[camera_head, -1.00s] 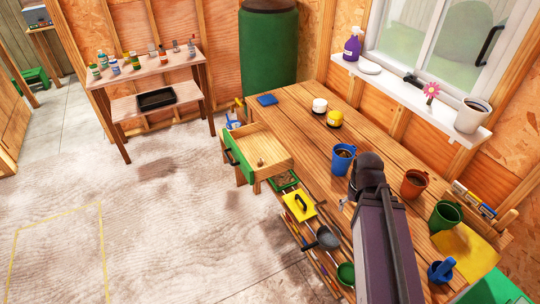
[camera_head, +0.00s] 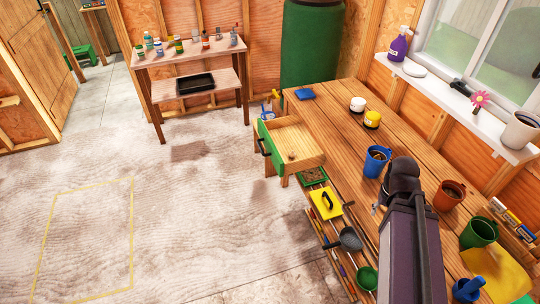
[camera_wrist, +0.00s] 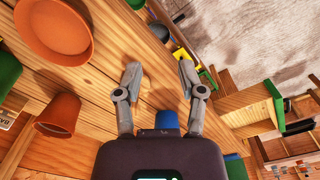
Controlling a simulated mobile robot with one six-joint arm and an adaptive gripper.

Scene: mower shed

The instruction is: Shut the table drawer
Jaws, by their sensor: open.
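The table drawer (camera_head: 297,140) is pulled out from the left side of the wooden table (camera_head: 330,110). It has a green front (camera_head: 267,146) with a dark handle (camera_head: 263,140), and a small brown item lies inside. In the wrist view the drawer's green front (camera_wrist: 273,97) and wooden side show at the right. My gripper (camera_wrist: 160,75) is open with nothing between its fingertips. It is over the table, apart from the drawer. In the head view my arm hides most of the gripper.
A blue cup (camera_head: 376,161), a terracotta pot (camera_head: 449,196) and a green pot (camera_head: 480,232) stand on the table near my arm. Two small jars stand farther back. The floor (camera_head: 200,200) left of the table is clear.

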